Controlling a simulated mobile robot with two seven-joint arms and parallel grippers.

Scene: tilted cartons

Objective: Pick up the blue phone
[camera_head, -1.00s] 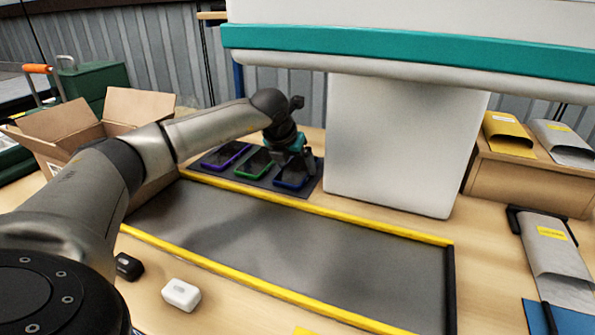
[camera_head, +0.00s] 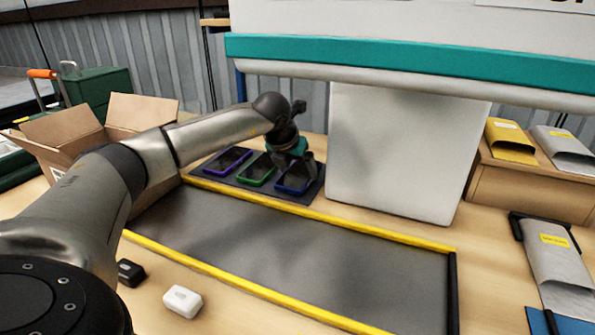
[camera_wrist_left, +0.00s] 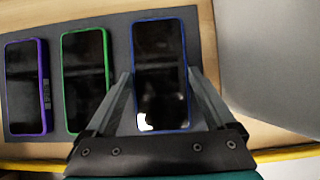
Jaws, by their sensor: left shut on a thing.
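The blue phone (camera_head: 293,179) lies at the right end of a row of three phones on a dark mat (camera_head: 238,186). It also shows in the left wrist view (camera_wrist_left: 160,70), screen up, between the two fingers. My left gripper (camera_head: 294,166) is shut on the blue phone, with a finger along each long side (camera_wrist_left: 164,98). The phone looks to be at mat level; whether it is lifted at all I cannot tell. My right gripper is in neither view.
A green phone (camera_head: 257,171) and a purple phone (camera_head: 227,160) lie left of the blue one. A yellow-edged grey tray (camera_head: 300,250) is in front. A white block (camera_head: 390,150) stands close on the right. An open carton (camera_head: 75,130) is at the left.

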